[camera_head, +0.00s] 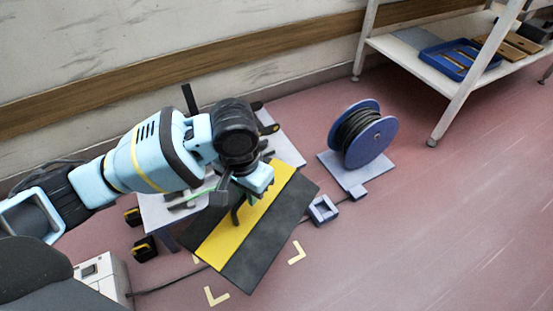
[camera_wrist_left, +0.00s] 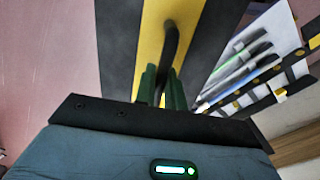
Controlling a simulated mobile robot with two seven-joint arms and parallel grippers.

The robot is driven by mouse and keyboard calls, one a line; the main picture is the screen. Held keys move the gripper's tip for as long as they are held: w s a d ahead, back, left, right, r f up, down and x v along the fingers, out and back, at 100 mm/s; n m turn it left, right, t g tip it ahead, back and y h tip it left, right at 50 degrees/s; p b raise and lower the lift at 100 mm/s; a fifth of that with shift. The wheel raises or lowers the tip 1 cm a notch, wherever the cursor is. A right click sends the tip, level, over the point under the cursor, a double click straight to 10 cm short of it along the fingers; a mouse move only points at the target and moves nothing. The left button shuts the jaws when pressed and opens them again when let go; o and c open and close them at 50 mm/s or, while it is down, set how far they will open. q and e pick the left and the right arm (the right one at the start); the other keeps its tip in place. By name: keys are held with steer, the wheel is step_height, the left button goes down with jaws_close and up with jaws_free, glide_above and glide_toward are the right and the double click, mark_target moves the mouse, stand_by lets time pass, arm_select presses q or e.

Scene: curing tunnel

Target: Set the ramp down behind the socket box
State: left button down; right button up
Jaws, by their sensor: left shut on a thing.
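The ramp (camera_head: 220,246) is a flat black board with a yellow band and a black handle. It is tilted in the head view, and it fills the upper middle of the left wrist view (camera_wrist_left: 118,50). My left gripper (camera_head: 240,203) is shut on the ramp's handle; its green fingers (camera_wrist_left: 162,92) show around the handle in the wrist view. A pale box (camera_head: 107,278) with a dark panel, which looks like the socket box, stands at the lower left, partly hidden by a dark shape in front. My right gripper is not in view.
Yellow corner marks (camera_head: 297,252) lie on the red floor beside and below the ramp. A low pale cart (camera_head: 287,150) is partly behind my arm. The right floor is clear.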

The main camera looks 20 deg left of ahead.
arm_select(q)
steer(key=s+a+r+n, duration=0.2)
steer(key=s+r, duration=0.5)
steer(key=r, duration=0.5)
steer(key=shift+s+a+r, duration=0.25)
steer(key=shift+a+r, duration=0.05)
steer(key=shift+r, duration=0.05)
steer(key=shift+a, duration=0.1)
